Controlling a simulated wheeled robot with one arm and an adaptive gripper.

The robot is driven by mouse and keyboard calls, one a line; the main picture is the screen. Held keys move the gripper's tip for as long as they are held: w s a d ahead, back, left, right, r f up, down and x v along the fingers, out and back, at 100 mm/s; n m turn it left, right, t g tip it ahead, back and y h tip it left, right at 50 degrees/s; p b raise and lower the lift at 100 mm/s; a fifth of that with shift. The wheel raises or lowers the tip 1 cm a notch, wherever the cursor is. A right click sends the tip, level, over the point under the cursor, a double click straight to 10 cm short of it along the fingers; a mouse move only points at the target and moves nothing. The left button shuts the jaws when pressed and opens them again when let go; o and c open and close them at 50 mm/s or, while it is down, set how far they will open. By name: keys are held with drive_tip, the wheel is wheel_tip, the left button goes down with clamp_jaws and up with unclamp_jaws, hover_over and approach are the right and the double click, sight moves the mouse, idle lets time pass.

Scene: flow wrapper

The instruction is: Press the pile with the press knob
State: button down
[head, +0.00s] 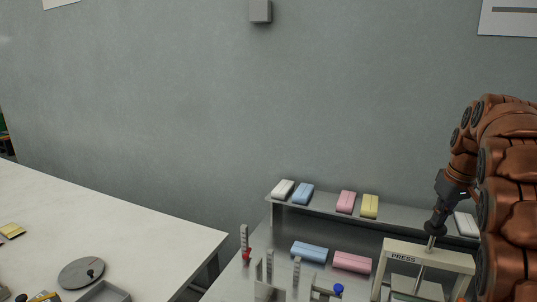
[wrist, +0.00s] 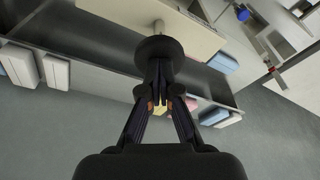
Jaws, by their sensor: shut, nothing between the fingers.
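The press (head: 430,256) is a cream frame marked PRESS at the lower right of the head view. Its dark round press knob (head: 435,228) tops a metal rod through the crossbar. My gripper (head: 439,209) points down at the knob from above. In the wrist view the shut fingertips (wrist: 158,72) are at the dark knob (wrist: 158,48), with nothing between them. They look touching or nearly so; I cannot tell which. The pile is not clearly visible; the area under the press is cut off by the head view's lower edge.
A grey shelf (head: 325,208) behind the press holds white, blue, pink and yellow packs. A blue pack (head: 309,251) and a pink pack (head: 352,262) lie below it. A white table (head: 150,236) stands at left, with a gap between it and the grey bench.

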wheel_tip(320, 180, up, 15)
drive_tip(key=p, duration=0.8)
drive_tip(key=shift+r, duration=0.15)
idle(0.5)
drive_tip(key=s+a+f+m+g, duration=0.1)
drive_tip(key=s+a+f, duration=0.3)
drive_tip(key=s+a, duration=0.35)
drive_tip(key=s+a+f+g, duration=0.1)
drive_tip(key=s+a+f, duration=0.2)
drive_tip(key=s+a, duration=0.5)
drive_tip(key=s+a+f, duration=0.3)
drive_tip(key=s+f, duration=0.1)
drive_tip(key=s, duration=0.3)
drive_tip(key=s+a+f+g, duration=0.1)
drive_tip(key=s+a+f, duration=0.1)
drive_tip(key=s+f, duration=0.3)
drive_tip(key=s+a+f+g, duration=0.1)
drive_tip(key=s+a+f, duration=0.2)
drive_tip(key=s, duration=0.7)
drive_tip(key=shift+a+f, duration=0.3)
drive_tip(key=shift+f, duration=0.35)
